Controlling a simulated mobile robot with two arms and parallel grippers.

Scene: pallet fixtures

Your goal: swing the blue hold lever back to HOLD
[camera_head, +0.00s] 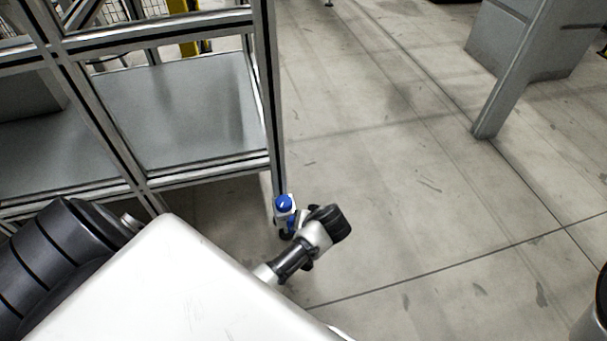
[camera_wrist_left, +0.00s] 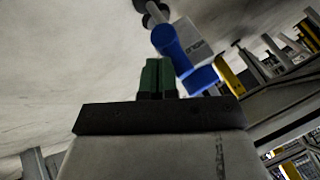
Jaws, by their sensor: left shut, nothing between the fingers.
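The blue hold lever (camera_wrist_left: 168,43) shows in the left wrist view on a pale grey housing (camera_wrist_left: 191,35), with a second blue part (camera_wrist_left: 200,80) at the housing's near end. In the head view a blue round part (camera_head: 284,202) sits on the small pale housing (camera_head: 283,214) by the foot of a frame post. My left gripper (camera_wrist_left: 157,66) has its green fingers together and empty, just left of the blue parts and apparently apart from them. In the head view my left wrist is beside the housing, and the fingers cannot be made out. My right gripper is out of view.
An aluminium frame (camera_head: 272,110) with grey panels (camera_head: 180,108) stands at the left, its post close to the housing. Open concrete floor (camera_head: 430,200) lies to the right. A grey slanted post (camera_head: 510,75) stands at the upper right.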

